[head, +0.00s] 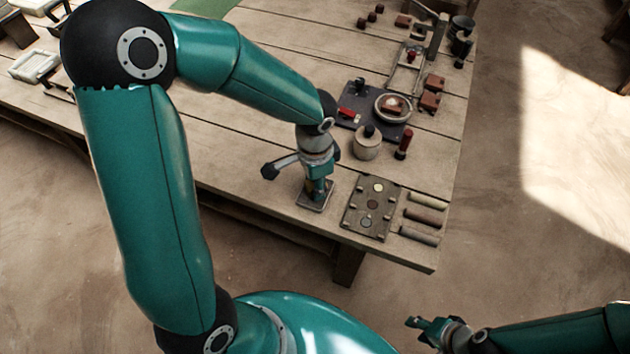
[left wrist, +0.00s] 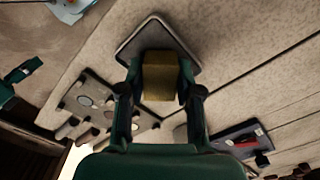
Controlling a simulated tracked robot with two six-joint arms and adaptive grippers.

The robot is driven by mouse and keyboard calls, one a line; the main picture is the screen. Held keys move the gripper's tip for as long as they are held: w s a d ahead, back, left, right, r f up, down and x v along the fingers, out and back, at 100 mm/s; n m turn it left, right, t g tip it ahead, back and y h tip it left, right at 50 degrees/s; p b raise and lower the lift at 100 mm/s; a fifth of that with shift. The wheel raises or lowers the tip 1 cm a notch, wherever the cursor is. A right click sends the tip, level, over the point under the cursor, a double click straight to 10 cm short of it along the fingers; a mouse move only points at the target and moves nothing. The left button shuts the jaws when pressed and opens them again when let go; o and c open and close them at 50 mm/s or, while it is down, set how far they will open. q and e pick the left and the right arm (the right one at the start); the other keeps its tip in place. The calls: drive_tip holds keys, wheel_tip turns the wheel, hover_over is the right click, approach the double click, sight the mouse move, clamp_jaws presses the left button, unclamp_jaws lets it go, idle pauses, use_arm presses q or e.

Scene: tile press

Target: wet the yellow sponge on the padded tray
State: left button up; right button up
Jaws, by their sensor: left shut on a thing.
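The yellow sponge (left wrist: 161,76) is a small block between the fingers of my left gripper (left wrist: 160,92), which is shut on it. In the head view this gripper (head: 316,192) points down over the padded tray (head: 309,207) near the table's front edge, and its fingers mostly hide the sponge. The padded tray also shows in the left wrist view (left wrist: 133,41) as a square with a thin rim and a grey pad, just beyond the sponge. I cannot tell whether the sponge touches the pad. My right gripper (head: 425,329) is off the table at the lower right, its fingers apart and empty.
Right of the tray lies a plate with round inserts (head: 353,214), beside several rods (head: 425,215). Behind stand a round pot with a black knob (head: 367,148), a red-handled tool (head: 404,145) and a dark board (head: 350,118) with a wheel. The table's left-middle is mostly clear.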

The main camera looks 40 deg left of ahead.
use_arm(q)
drive_tip(key=shift+s+f+b, duration=0.1)
drive_tip(key=shift+f+b, duration=0.3)
drive_tip(key=shift+f, duration=0.05)
idle(1.3)
drive_tip(key=shift+r, duration=0.15)
drive_tip(key=shift+r+p, duration=2.8)
drive_tip(key=shift+r, duration=0.65)
drive_tip(key=shift+d+f, duration=0.1)
drive_tip(key=shift+d, duration=0.15)
drive_tip(key=shift+n, duration=0.6)
drive_tip(key=w+d+p, duration=0.1)
drive_tip(key=w, duration=0.1)
drive_tip(key=w+d+f, duration=0.1)
drive_tip(key=w, duration=0.1)
drive_tip(key=w+d+f+p, duration=0.1)
drive_tip(key=w, duration=0.1)
drive_tip(key=shift+w+d+p, duration=0.2)
drive_tip(key=shift+d+p, duration=0.1)
drive_tip(key=shift+d, duration=0.05)
drive_tip(key=w+n, duration=0.4)
drive_tip(key=shift+w+d, duration=0.15)
drive_tip(key=shift+w, duration=0.05)
drive_tip(key=shift+r+n, duration=0.1)
drive_tip(key=shift+n, duration=0.4)
